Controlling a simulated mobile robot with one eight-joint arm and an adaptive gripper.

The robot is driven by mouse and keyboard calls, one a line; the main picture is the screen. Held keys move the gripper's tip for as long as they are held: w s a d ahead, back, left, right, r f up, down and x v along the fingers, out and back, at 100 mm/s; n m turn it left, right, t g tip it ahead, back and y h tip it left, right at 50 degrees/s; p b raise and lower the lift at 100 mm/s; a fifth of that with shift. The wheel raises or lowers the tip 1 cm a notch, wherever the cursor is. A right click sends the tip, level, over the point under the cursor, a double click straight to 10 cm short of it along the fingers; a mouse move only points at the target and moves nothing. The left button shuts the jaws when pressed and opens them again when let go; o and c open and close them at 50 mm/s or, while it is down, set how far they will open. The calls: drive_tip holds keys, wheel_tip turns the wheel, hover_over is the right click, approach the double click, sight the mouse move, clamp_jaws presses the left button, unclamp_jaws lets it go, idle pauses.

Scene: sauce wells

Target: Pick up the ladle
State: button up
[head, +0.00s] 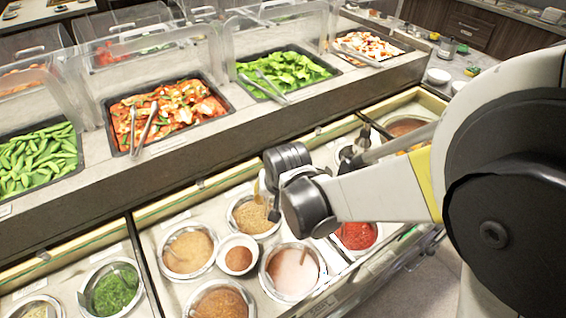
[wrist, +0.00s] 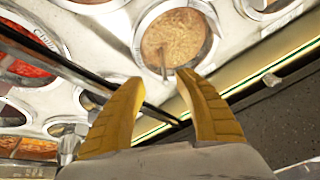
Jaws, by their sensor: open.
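In the wrist view, a thin grey ladle handle (wrist: 164,64) sticks out of a round well of grainy tan sauce (wrist: 178,35). The handle's end lies just beyond the gap between my gripper's two yellow fingers (wrist: 160,84). The fingers are apart with nothing between them. The ladle's bowl is not visible, seemingly under the sauce. In the head view, my gripper (head: 268,192) is over the sauce counter, just above a tan sauce well (head: 252,218), partly hidden by my wrist. I cannot tell the handle clearly there.
Several other sauce wells stand close by, including a pink one (head: 292,270), a red one (head: 357,236) and a green one (head: 112,290). A small bowl (head: 238,255) sits among them. A raised counter with food trays (head: 168,110) and clear guards runs behind. A dark divider bar (wrist: 90,78) crosses below my fingers.

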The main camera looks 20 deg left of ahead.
sight(268, 206)
drive_tip(key=b+x, duration=0.1)
drive_tip(key=x, duration=0.2)
drive_tip(key=a+b+x, duration=0.1)
drive_tip(key=x, duration=0.1)
drive_tip(key=shift+w+r+b, duration=0.1)
drive_tip(key=shift+w+b, duration=0.2)
drive_tip(key=shift+w, duration=0.1)
drive_tip(key=shift+r, duration=0.1)
drive_tip(key=shift+c, duration=0.4)
clamp_jaws()
